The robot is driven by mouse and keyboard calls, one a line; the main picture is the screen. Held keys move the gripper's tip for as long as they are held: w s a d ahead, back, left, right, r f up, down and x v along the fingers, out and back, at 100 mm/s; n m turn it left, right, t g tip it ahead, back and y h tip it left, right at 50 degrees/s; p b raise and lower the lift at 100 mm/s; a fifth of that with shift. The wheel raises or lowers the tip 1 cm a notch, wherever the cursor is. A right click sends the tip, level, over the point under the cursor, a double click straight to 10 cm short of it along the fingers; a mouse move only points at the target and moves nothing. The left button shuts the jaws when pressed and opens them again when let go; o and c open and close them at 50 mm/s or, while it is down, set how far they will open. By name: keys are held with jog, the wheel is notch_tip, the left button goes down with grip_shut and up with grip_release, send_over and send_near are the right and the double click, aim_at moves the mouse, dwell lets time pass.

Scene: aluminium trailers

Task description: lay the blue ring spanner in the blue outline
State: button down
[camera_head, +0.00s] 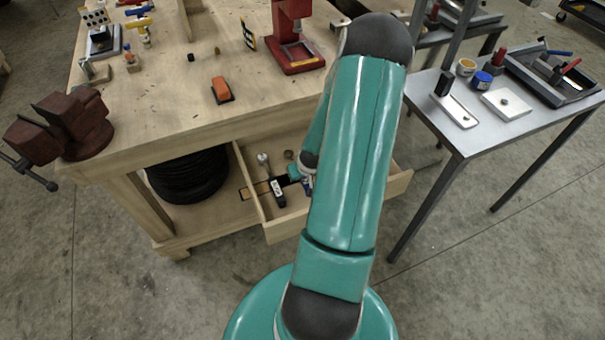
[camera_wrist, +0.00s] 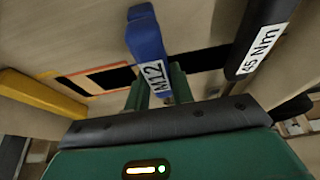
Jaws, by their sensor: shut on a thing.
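The blue ring spanner (camera_wrist: 148,45), labelled M12, is between the two green fingers of my gripper (camera_wrist: 158,88) in the wrist view. My gripper is shut on it, and its far end points away from the palm. In the head view, my gripper (camera_head: 296,172) is low at the open drawer (camera_head: 262,207), partly hidden by my arm. A bit of blue (camera_head: 307,183) shows beside it. A black strip with an orange-red border (camera_wrist: 108,78) lies on the surface beyond the spanner. I cannot make out a blue outline.
A black-handled tool labelled 45 Nm (camera_wrist: 262,38) is close to the spanner's right in the wrist view; it also shows in the drawer (camera_head: 277,190). A yellow bar (camera_wrist: 40,92) is at left. The workbench top (camera_head: 165,100) overhangs the drawer's back.

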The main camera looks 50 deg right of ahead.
jog(key=c, duration=1.1)
grip_release()
jog(key=shift+r, duration=0.15)
jog(key=v, duration=1.3)
jog(key=shift+r, duration=0.3)
jog(key=shift+a, duration=0.1)
